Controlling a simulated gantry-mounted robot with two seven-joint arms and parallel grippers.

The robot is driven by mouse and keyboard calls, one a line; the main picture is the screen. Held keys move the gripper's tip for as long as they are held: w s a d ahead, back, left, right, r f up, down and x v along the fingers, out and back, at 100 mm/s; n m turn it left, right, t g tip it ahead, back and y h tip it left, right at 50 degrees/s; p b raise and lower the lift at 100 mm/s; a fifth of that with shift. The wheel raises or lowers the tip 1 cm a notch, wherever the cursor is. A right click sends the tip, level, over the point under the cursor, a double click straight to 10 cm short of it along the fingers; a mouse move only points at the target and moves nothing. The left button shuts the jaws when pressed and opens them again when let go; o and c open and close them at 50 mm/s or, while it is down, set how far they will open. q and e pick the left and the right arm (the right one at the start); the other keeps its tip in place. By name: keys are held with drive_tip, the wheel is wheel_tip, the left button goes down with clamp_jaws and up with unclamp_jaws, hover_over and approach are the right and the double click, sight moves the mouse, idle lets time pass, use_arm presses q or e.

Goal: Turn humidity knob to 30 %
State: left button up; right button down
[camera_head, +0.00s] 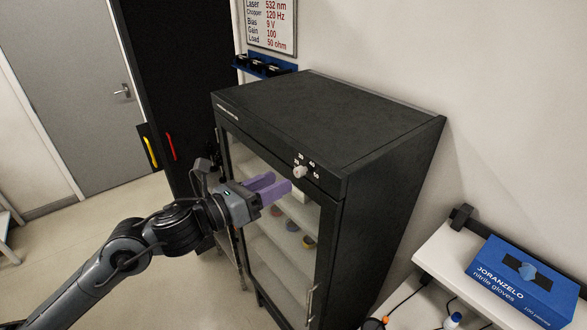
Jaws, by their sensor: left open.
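The humidity knob (299,171) is a small light knob on the upper front of a black cabinet (330,115), near its right corner. White scale marks stand around it, too small to read surely. Its setting cannot be told. My left gripper (278,185) has purple fingers and is open in front of the cabinet's glass door, a little left of and below the knob. The fingertips point toward the knob and appear apart from it. No right gripper shows.
A long door handle (310,303) runs down the cabinet's right front edge. A blue glove box (524,283) lies on a white shelf at the right. Colored round items (291,225) sit inside the cabinet. Open floor (130,205) lies at the left.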

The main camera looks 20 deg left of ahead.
sight(296, 173)
use_arm(q)
drive_tip(key=p+x, duration=0.1)
drive_tip(key=x, duration=0.3)
drive_tip(key=shift+w+d+r+p, duration=0.1)
drive_tip(key=shift+w+d+p, duration=0.1)
drive_tip(key=shift+w+p, duration=0.15)
drive_tip(key=shift+w+d, duration=0.25)
drive_tip(key=shift+w, duration=0.15)
clamp_jaws()
